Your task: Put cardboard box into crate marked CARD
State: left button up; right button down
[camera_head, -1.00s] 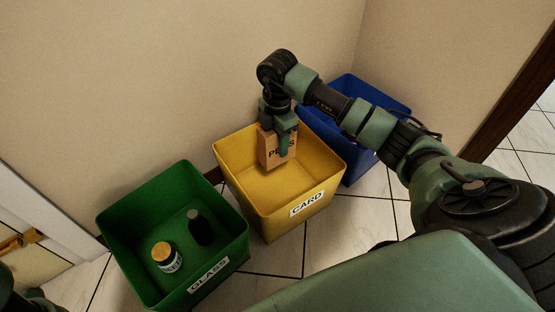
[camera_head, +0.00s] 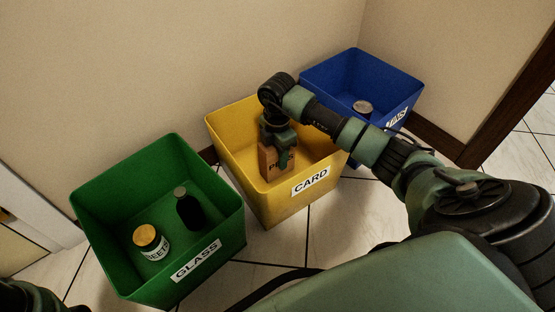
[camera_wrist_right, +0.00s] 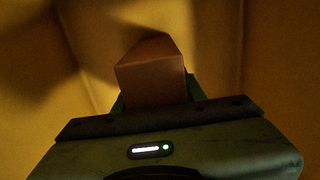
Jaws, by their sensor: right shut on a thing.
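The brown cardboard box (camera_head: 277,164) is inside the yellow crate marked CARD (camera_head: 240,188), low down between its walls. My right gripper (camera_head: 279,147) is shut on the box from above. In the right wrist view the box (camera_wrist_right: 152,75) stands out beyond the gripper, with yellow crate walls around it. Whether the box touches the crate floor cannot be told. At the lower left edge of the head view a dark part of my left arm shows, but its gripper is not seen.
A blue crate (camera_head: 340,71) with a can (camera_head: 362,107) stands at the right. A wall is close behind the crates.

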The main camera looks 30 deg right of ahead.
jog(key=shift+f, duration=0.15)
jog(key=c, duration=0.8)
grip_release()
jog(key=shift+c, duration=0.2)
notch_tip(320, 180, up, 12)
jog(key=p, duration=1)
